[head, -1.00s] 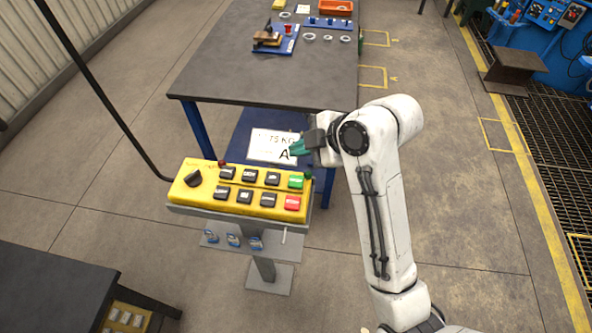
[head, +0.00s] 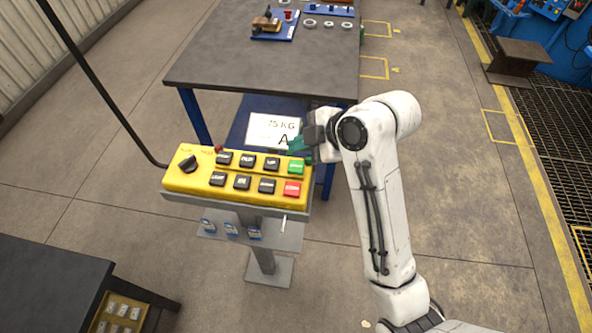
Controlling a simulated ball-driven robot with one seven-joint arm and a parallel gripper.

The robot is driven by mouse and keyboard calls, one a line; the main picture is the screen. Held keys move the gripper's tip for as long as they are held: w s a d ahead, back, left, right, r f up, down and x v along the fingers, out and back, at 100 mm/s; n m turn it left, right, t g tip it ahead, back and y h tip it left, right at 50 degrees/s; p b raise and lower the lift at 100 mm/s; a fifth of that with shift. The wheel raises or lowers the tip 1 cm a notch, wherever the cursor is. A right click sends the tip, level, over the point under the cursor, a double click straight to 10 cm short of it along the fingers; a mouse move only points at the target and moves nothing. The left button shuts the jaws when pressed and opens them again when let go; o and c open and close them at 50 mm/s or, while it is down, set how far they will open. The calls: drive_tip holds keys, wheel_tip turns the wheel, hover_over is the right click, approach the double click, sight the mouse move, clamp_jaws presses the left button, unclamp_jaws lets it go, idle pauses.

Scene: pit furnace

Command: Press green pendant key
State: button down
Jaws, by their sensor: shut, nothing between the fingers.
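The yellow pendant box (head: 201,179) stands on a grey post at the centre left, with two rows of keys and a black rotary knob. The green key (head: 296,167) is at the right end of the upper row and is in plain view. A red key (head: 292,188) lies just below it, and black keys fill the rest of the rows. My gripper (head: 294,146) has teal fingertips and is shut and empty. It shows just beyond the green key in the picture, near the box's far right corner. Whether it touches the box I cannot tell.
A blue-legged table (head: 262,70) with a dark top stands behind the pendant. A white sign (head: 271,131) lies below its front edge. A dark bench (head: 45,290) is at the lower left. Open floor lies between.

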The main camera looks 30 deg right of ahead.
sight(299, 168)
drive_tip(key=shift+f+b, duration=1.05)
drive_tip(key=shift+f, duration=1.05)
idle(0.3)
drive_tip(key=shift+f, duration=0.4)
drive_tip(key=shift+f+b, duration=0.3)
drive_tip(key=shift+f, duration=0.2)
idle(0.6)
drive_tip(key=shift+r, duration=0.1)
drive_tip(key=shift+r+p, duration=0.8)
drive_tip(key=shift+p, duration=0.1)
drive_tip(key=shift+r, duration=0.1)
wheel_tip(299, 168, up, 5)
drive_tip(key=p, duration=0.4)
drive_tip(key=shift+p, duration=0.4)
